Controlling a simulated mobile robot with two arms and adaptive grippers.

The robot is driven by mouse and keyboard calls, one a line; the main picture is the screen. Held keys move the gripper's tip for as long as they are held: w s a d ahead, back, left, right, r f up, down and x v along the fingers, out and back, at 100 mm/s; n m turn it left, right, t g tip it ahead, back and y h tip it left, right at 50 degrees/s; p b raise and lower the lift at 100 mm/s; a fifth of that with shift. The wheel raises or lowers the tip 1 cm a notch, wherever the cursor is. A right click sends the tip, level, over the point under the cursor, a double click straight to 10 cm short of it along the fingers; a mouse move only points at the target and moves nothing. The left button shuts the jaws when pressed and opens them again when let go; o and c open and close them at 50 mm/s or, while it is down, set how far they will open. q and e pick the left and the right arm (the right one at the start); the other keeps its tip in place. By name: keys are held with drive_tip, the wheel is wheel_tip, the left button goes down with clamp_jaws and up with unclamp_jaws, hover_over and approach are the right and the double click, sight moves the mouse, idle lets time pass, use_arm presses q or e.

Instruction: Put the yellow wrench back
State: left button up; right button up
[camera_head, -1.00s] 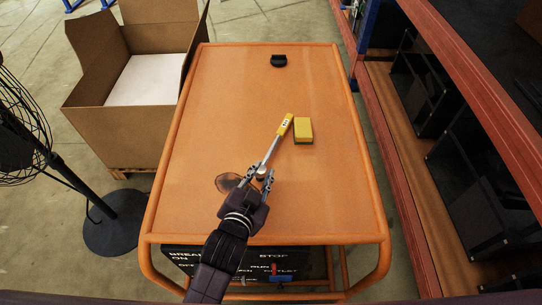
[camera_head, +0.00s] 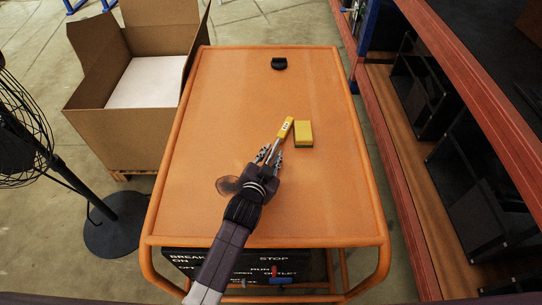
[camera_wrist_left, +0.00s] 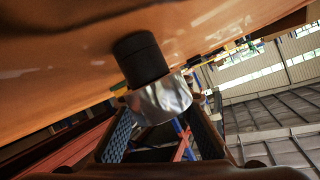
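In the left wrist view the fingers (camera_wrist_left: 160,140) stand apart. A black and silver cylinder (camera_wrist_left: 162,97) shows close at their tips; I cannot tell what it is. My right gripper is not in view.
A yellow block (camera_head: 303,133) lies just right of the handle. A black item (camera_head: 279,63) sits at the table's far end. A round translucent thing (camera_head: 227,186) is left of my wrist. An open cardboard box (camera_head: 120,130) and shelving (camera_head: 440,150) flank the table.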

use_arm(q)
drive_tip(key=shift+c, duration=0.6)
clamp_jaws()
drive_tip(key=shift+r, duration=0.15)
